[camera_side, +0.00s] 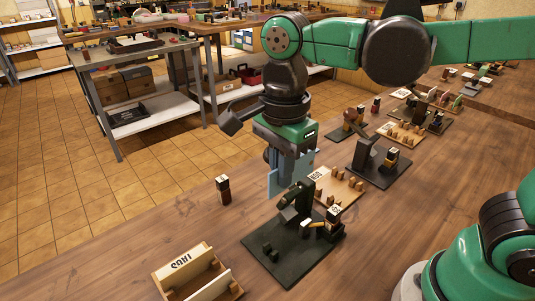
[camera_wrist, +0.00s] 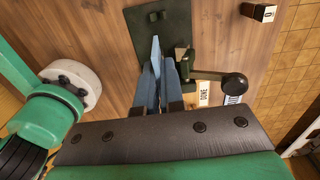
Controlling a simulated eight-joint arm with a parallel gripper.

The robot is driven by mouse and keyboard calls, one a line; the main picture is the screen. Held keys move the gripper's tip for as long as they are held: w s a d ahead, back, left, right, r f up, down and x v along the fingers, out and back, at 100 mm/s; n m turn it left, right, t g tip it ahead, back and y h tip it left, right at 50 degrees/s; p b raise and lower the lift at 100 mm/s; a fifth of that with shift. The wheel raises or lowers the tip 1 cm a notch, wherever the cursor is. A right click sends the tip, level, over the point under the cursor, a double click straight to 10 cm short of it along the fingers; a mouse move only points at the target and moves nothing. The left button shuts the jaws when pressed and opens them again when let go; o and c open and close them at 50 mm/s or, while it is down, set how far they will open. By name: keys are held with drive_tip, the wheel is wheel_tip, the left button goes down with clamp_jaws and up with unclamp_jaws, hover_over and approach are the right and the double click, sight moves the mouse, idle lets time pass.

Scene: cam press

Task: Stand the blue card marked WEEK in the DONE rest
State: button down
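My gripper (camera_side: 287,167) points down above the near press. It is shut on a light-blue card (camera_side: 273,184), whose edges show on both sides of the fingers. In the wrist view the card (camera_wrist: 155,48) shows nearly edge-on between the fingers; I cannot read its marking. The DONE rest (camera_side: 337,187) is a wooden board with small pegs, behind and to the right of the press in the side view. Its white DONE label (camera_wrist: 204,93) shows in the wrist view. The card is held above the table, apart from the rest; whether it touches the press is unclear.
The near press has a dark green base (camera_side: 288,262) and a lever with a round knob (camera_wrist: 234,85). A wooden tray (camera_side: 203,279) with upright boards stands at front left. A dark post (camera_side: 223,190) stands left. More presses and rests (camera_side: 379,164) continue at right.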

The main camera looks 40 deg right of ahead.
wheel_tip(320, 180, up, 5)
drive_tip(key=shift+r, duration=0.1)
drive_tip(key=d+f, duration=0.6)
drive_tip(key=d, duration=0.3)
drive_tip(key=d+f, duration=0.6)
drive_tip(key=d, duration=0.2)
drive_tip(key=shift+d, duration=0.35)
drive_tip(key=shift+f, duration=3.5)
drive_tip(key=shift+f, duration=0.2)
